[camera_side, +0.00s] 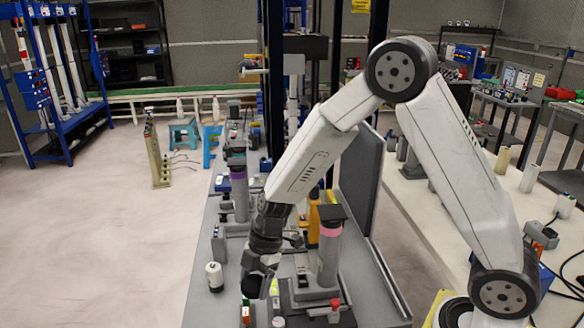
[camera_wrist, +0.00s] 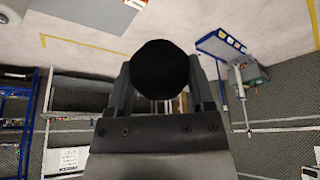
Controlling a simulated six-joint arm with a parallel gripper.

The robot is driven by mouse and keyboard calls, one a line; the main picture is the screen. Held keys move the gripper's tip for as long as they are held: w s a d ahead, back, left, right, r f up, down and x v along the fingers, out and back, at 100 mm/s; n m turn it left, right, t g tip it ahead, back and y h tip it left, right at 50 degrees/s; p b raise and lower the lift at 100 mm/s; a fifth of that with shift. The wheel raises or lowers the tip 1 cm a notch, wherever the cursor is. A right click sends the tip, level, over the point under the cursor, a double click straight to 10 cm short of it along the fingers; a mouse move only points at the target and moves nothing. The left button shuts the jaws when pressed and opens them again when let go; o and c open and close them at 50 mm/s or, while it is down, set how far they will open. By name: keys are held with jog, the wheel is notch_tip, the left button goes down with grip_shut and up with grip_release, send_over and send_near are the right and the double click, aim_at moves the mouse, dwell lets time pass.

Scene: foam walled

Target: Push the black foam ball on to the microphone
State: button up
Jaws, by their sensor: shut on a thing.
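The black foam ball (camera_wrist: 160,68) shows in the wrist view as a round, dark shape between the two fingers of my gripper (camera_wrist: 163,84). The fingers press on its left and right sides, and the ball sticks out past their tips. In the side view my gripper (camera_side: 257,284) is low over the front part of the grey bench.
A red-knobbed fixture (camera_side: 334,307) and small coloured parts sit close by. A grey upright panel (camera_side: 362,190) stands behind.

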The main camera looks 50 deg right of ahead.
jog(key=w+d+r+m, duration=0.1)
jog(key=w+d+r, duration=0.45)
jog(key=d, duration=0.25)
jog(key=w+d+r+m, duration=0.1)
jog(key=d+r, duration=0.3)
jog(key=d, duration=0.4)
jog(key=d+r+m+t, duration=0.1)
jog(key=d+r, duration=0.2)
jog(key=d, duration=0.5)
jog(key=w+d+r+m+t, duration=0.1)
jog(key=d+r, duration=0.3)
jog(key=d, duration=0.4)
jog(key=shift+w+d+r+m+h, duration=0.3)
jog(key=shift+m, duration=0.3)
jog(key=shift+s+d+r, duration=0.2)
jog(key=shift+d+r, duration=0.05)
jog(key=shift+d, duration=0.2)
jog(key=shift+f, duration=0.2)
jog(key=shift+f, duration=2.7)
jog(key=shift+f, duration=1.55)
